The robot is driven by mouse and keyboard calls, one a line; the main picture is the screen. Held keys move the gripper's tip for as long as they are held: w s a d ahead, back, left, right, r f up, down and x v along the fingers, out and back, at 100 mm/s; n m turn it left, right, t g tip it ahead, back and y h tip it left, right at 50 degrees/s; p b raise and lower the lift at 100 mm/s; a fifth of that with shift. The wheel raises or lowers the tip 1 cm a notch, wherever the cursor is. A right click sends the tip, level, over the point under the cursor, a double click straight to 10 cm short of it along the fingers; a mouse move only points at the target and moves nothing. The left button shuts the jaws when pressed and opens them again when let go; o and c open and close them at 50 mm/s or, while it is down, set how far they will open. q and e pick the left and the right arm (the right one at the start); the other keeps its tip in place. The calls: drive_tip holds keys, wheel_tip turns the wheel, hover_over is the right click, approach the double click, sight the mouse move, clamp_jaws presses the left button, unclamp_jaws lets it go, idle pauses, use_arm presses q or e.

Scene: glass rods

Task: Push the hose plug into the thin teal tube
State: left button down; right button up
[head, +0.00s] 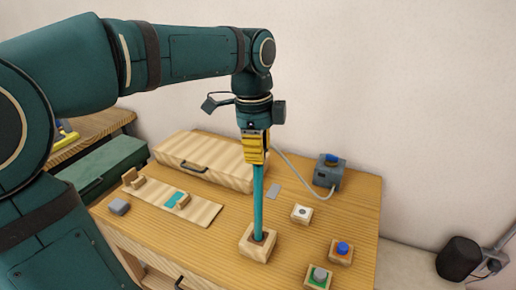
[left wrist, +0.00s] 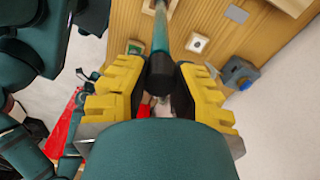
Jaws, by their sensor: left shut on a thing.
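The thin teal tube (head: 258,200) stands upright in a wooden block (head: 246,242) on the table. My left gripper (head: 255,150), with yellow fingers, is directly above the tube's top end and points down. In the left wrist view, my left gripper (left wrist: 158,85) is shut on the dark hose plug (left wrist: 160,72). The plug lines up with the teal tube (left wrist: 161,35) and appears to meet its upper end; how deep it sits cannot be told. A pale hose (head: 297,171) runs from the gripper to a grey-blue box (head: 328,174). My right gripper is not in view.
A wooden case (head: 208,157) lies at the back left, with a wooden board (head: 150,197) before it. Right of the tube stand a white-topped block (head: 301,213), a blue-button block (head: 342,249) and a grey-button block (head: 319,276). A grey block (head: 119,207) sits at left.

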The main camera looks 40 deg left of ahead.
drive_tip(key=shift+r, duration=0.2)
use_arm(q)
drive_tip(key=shift+f, duration=0.65)
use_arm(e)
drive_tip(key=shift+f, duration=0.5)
use_arm(q)
drive_tip(key=c, duration=1.2)
unclamp_jaws()
drive_tip(key=shift+r, duration=0.2)
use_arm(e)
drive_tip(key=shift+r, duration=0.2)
use_arm(q)
wheel_tip(320, 180, up, 3)
drive_tip(key=shift+a+f+p, duration=0.1)
drive_tip(key=shift+p, duration=1.15)
wheel_tip(320, 180, up, 6)
drive_tip(key=p, duration=0.4)
drive_tip(key=shift+s+a+f+p, duration=0.15)
drive_tip(key=shift+f+p, duration=0.1)
drive_tip(key=shift+p, duration=0.15)
drive_tip(key=shift+a+r+p, duration=0.1)
drive_tip(key=shift+r+p, duration=1.05)
drive_tip(key=shift+r, duration=0.1)
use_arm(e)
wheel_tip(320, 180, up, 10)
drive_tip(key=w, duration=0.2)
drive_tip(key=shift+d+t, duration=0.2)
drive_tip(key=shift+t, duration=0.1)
